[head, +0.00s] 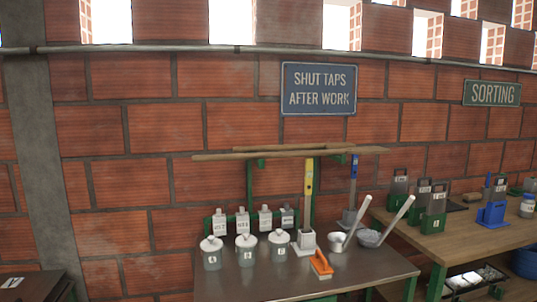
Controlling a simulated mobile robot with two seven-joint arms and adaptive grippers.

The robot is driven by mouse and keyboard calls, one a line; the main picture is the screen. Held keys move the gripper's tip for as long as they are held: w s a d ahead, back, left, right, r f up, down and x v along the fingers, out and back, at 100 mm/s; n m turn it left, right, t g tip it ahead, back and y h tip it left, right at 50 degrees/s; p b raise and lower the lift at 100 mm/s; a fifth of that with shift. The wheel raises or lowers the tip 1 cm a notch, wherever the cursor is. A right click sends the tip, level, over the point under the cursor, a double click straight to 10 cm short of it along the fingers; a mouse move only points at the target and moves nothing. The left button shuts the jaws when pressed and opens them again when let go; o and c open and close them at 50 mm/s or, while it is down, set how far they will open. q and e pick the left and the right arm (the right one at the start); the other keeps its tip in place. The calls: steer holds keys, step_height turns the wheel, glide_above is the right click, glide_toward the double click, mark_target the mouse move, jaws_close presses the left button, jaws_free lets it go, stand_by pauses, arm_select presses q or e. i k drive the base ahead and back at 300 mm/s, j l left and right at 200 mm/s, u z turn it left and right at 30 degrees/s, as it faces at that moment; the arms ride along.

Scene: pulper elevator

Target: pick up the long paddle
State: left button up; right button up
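A long thin wooden pole (270,154) lies level on green brackets against the brick wall, above the metal-topped table. It widens a little at its right end and looks like the long paddle. A shorter wooden piece (290,147) lies just behind and above it. I cannot tell whether the two touch. Neither of my grippers shows in the head view.
A wooden bench (450,240) with metal boxes stands at right. The table's front is clear.

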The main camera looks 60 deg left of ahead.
mark_target(375, 150)
steer(key=u, duration=1.75)
steer(key=i+j, duration=0.15)
steer(key=j, duration=0.2)
steer(key=i+j+z, duration=0.1)
steer(key=j, duration=0.3)
steer(key=i+j, duration=0.25)
steer(key=j, duration=0.15)
steer(key=l+z, duration=0.05)
